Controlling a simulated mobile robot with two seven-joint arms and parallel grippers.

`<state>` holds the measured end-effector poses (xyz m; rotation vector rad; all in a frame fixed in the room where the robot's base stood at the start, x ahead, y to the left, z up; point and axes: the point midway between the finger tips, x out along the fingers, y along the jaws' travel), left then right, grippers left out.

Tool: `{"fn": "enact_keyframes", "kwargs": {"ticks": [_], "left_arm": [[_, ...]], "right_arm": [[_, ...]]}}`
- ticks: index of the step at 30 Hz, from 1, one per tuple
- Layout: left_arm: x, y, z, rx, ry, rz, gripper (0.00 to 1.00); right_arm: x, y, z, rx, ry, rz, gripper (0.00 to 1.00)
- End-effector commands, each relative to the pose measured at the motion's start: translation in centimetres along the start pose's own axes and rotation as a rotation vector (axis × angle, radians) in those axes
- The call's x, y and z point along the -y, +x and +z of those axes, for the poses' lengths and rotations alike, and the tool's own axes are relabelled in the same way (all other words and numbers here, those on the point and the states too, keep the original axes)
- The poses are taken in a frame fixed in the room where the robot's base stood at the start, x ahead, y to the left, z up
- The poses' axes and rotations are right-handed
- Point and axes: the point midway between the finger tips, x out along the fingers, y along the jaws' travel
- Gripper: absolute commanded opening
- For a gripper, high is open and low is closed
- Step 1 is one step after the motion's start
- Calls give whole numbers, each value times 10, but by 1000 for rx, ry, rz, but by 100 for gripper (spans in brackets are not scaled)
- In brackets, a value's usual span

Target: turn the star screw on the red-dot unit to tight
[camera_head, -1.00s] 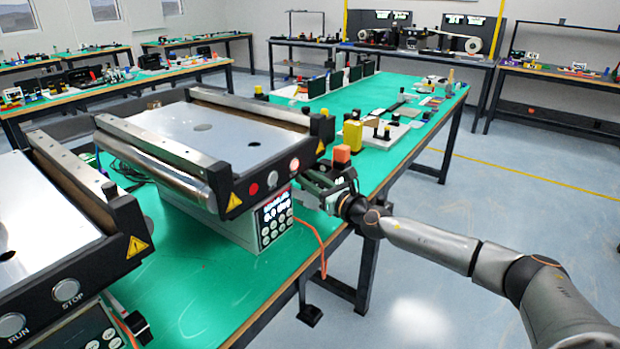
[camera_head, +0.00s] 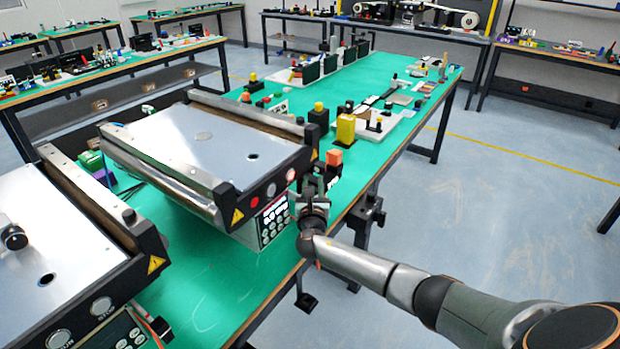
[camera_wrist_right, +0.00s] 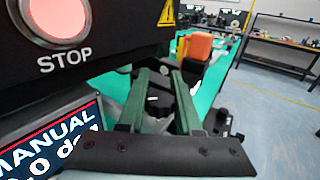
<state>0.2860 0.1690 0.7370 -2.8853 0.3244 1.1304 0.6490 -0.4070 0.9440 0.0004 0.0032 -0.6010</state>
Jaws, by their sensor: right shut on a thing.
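The red-dot unit (camera_head: 205,150) is the mini conveyor in the middle of the green bench, with a red dot (camera_head: 254,202) on its front bar. Its display (camera_wrist_right: 50,150) reads MANUAL and a value in degrees in the right wrist view. My right gripper (camera_wrist_right: 160,78) is at the unit's right end, beside the STOP button (camera_wrist_right: 58,18). Its green fingers are shut on a small dark part, which I take to be the star screw; the fingers and the unit's black bar hide most of it. My left gripper is not in view.
An orange block on a black base (camera_head: 333,157) stands close beyond my right gripper, with a yellow block (camera_head: 346,130) behind it. A second conveyor unit (camera_head: 60,235) stands at the left front. The floor right of the bench is clear.

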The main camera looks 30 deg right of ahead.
Motion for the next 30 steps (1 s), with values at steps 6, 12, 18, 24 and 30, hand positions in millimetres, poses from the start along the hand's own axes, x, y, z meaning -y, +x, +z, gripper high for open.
{"fn": "enact_keyframes", "kwargs": {"ticks": [6, 12, 18, 24, 30], "left_arm": [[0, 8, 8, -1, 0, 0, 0], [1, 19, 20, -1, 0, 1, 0], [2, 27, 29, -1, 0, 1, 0], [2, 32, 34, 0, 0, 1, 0], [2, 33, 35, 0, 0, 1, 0]], "right_arm": [[4, -1, -3, 1, 4, -198, 0], [9, -2, -3, 2, 3, -354, 0], [12, -3, -2, 3, 2, -463, 0], [15, -4, -1, 4, 1, -525, 0], [16, -4, 1, 5, 1, -548, 0]]}}
